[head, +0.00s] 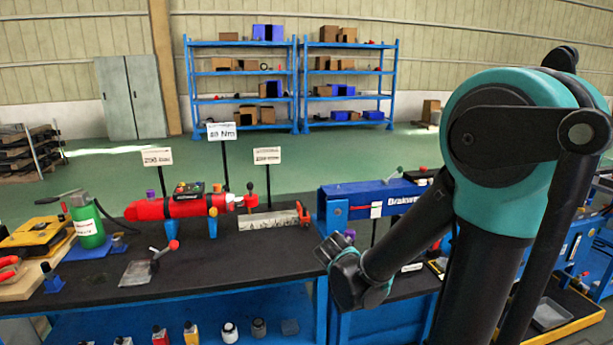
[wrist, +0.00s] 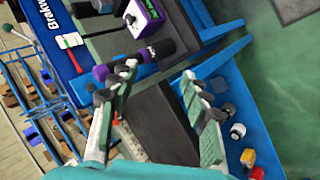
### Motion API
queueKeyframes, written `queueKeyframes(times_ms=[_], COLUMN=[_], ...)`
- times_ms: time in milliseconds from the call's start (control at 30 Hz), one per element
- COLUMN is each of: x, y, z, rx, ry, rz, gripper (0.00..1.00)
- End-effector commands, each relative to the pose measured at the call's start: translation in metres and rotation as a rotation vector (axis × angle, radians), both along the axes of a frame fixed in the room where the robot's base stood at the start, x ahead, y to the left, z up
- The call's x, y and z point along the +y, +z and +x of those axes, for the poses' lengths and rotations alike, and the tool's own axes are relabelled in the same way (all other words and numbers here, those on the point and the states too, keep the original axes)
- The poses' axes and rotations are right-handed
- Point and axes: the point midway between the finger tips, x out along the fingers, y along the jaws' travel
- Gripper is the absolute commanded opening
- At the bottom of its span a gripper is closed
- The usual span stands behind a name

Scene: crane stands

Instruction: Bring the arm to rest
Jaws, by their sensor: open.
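My arm (head: 500,200) rises on the right of the head view, teal and black, and bends down to a dark wrist part (head: 350,275) over the bench's right side. My gripper's fingers cannot be made out in the head view. In the wrist view my gripper (wrist: 160,72) shows two pale green fingers spread wide apart, with nothing between them but the dark bench top beyond. No object is held.
The black-topped bench (head: 225,275) holds a red tool (head: 170,208), a green bottle (head: 88,222) and a lever stand (head: 150,262). A blue machine (head: 375,195) stands close beside my wrist. Blue shelves (head: 240,70) stand far back, with open green floor before them.

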Motion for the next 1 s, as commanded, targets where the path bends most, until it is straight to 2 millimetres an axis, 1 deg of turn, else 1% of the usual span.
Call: queueKeyframes(times_ms=[33,67,100,167,200,300,400,500,600,1000], x=[-0.022,-0.03,-0.04,-0.052,-0.058,-0.067,-0.068,-0.067,-0.065,-0.065], y=[-0.005,-0.009,-0.013,-0.02,-0.024,-0.034,-0.041,-0.044,-0.046,-0.046], z=[-0.019,-0.03,-0.044,-0.067,-0.081,-0.114,-0.138,-0.153,-0.16,-0.161], rx=[0.028,0.044,0.064,0.093,0.11,0.145,0.172,0.186,0.195,0.197], ry=[-0.086,-0.133,-0.196,-0.292,-0.354,-0.494,-0.601,-0.671,-0.705,-0.71], rz=[0.074,0.121,0.183,0.277,0.339,0.481,0.595,0.672,0.711,0.717], gripper=[0.47,0.47,0.47,0.47,0.47,0.47,0.47,0.47,0.47,0.47])
